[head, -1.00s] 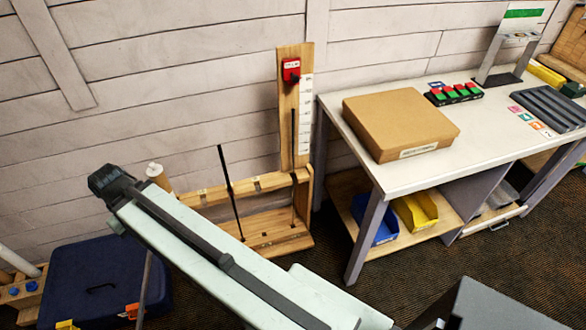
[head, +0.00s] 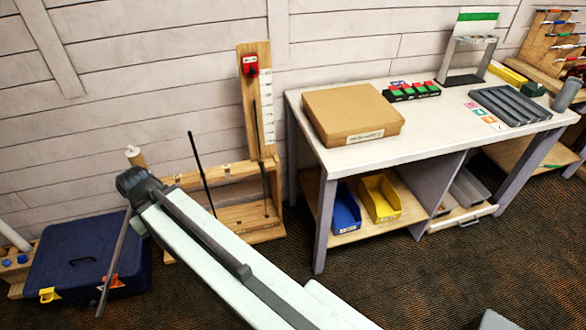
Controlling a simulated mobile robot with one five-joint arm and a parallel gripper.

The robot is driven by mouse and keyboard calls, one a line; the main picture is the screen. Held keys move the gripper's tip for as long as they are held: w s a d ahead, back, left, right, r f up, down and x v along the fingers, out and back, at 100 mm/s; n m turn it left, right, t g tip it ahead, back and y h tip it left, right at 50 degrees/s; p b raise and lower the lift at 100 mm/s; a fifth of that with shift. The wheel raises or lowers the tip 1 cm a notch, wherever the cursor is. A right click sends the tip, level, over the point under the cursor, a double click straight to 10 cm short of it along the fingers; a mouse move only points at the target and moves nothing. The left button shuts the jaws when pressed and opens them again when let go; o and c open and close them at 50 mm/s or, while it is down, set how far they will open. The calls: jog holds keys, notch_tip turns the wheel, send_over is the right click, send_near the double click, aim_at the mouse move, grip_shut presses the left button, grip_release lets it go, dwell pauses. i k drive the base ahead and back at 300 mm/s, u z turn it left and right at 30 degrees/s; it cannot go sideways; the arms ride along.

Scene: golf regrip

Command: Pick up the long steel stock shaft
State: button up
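A wooden shaft rack (head: 240,216) stands on the floor against the wall. A thin dark shaft (head: 203,172) stands tilted in its left part. A second thin shaft (head: 257,128) stands in its right part, against the tall board with the white scale. I cannot tell from its colour which one is the long steel stock shaft. My pale arm crosses from the lower right, its dark joint just left of the rack. A grey rod (head: 114,262) slants down below that joint; whether it is part of my arm or a separate thing is unclear. My gripper's fingers do not show.
A workbench (head: 365,155) stands right of the rack, with a cardboard box (head: 352,113) on top and blue (head: 346,212) and yellow (head: 380,198) bins on its lower shelf. A dark blue case (head: 75,257) lies on the floor at left. Carpet is clear before the bench.

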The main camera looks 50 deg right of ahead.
aim_at(254, 101)
jog(key=u, duration=0.2)
jog(key=i, duration=0.75)
jog(key=z, duration=0.2)
jog(key=k, duration=0.8)
jog(key=u, duration=0.15)
jog(key=i, duration=0.9)
jog(key=z, duration=0.1)
